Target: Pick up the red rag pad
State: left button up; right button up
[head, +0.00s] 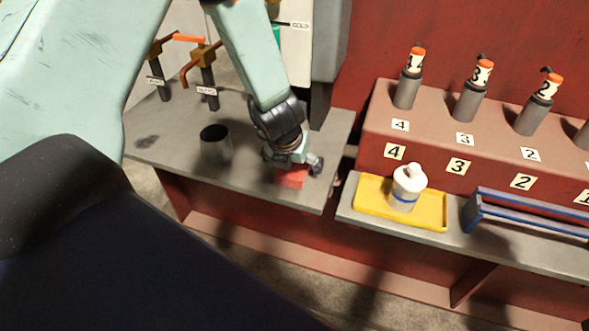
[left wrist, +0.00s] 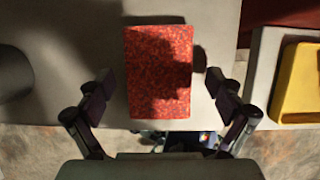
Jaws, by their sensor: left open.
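The red rag pad (head: 291,178) lies on the grey bench top near its front edge. In the left wrist view the rag pad (left wrist: 158,70) is a speckled red block, partly in the gripper's shadow. My left gripper (head: 294,165) is right over the pad and hides part of it in the head view. In the left wrist view my left gripper (left wrist: 155,97) is open, with one finger on each side of the pad and a gap showing at both sides. I cannot tell whether its fingertips touch the bench. My right gripper is not in view.
A dark grey cup (head: 216,146) stands left of the pad on the bench (head: 160,165). To the right, across a gap, a yellow tray (head: 432,214) holds a white bottle (head: 407,188). A blue rack (head: 525,212) stands further right. Valves with orange handles (head: 204,62) rise at the back.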

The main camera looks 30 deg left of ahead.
pick_arm(q)
jog(key=shift+a, duration=0.1)
jog(key=shift+c, duration=0.5)
jog(key=c, duration=1.1)
jog(key=shift+c, duration=0.2)
jog(key=shift+r, duration=0.15)
